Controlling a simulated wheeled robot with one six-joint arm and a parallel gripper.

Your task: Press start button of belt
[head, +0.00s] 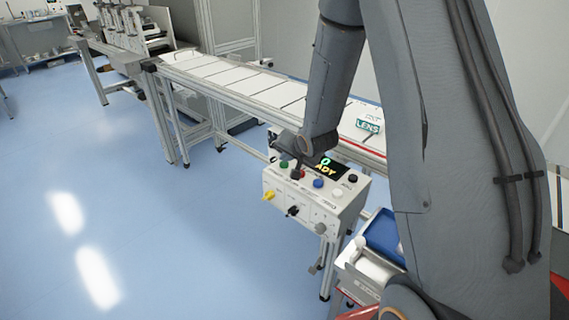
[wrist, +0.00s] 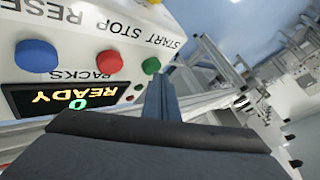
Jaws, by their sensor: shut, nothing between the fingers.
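The belt's control box (head: 312,212) is white, with a display and several coloured buttons. The green start button (head: 283,164) shows left of the red stop button (head: 297,175) in the head view. In the wrist view the green button (wrist: 151,65) is beside the word START, with the red button (wrist: 108,62) to its left. My gripper (head: 299,165) is over the box's top edge, shut and empty. In the wrist view its fingertips (wrist: 155,82) appear close to the green button; I cannot tell whether they touch it.
A blue button (wrist: 37,56) and a display (wrist: 50,98) reading READY and 0 are near the red button. The conveyor belt (head: 235,78) runs behind the box. A blue tray (head: 385,232) is at the lower right. The blue floor at left is clear.

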